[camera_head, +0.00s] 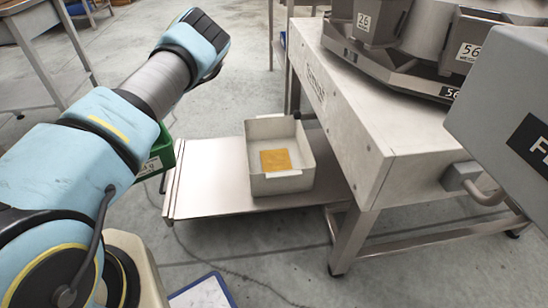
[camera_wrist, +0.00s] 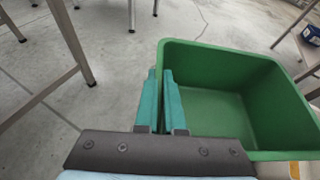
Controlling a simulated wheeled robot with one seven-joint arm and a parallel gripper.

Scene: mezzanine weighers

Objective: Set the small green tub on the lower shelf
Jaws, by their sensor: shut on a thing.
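The small green tub (camera_wrist: 225,105) fills the right of the wrist view, open side facing the camera, and looks empty. My gripper (camera_wrist: 160,78) is shut on its left wall, a finger on each side. In the head view my arm hides most of the tub (camera_head: 162,153); a green side with a white label shows at the shelf's left edge. The lower shelf (camera_head: 205,185) is a flat metal plate low beside the steel stand. I cannot tell how high the tub is above it. The gripper itself is hidden in the head view.
A grey metal bin (camera_head: 254,131) with an orange-yellow patch inside stands on the right part of the shelf. The shelf's left part is bare. The steel stand (camera_head: 345,120) with weigher parts rises at the right. Table legs (camera_wrist: 72,45) stand at the left of the wrist view.

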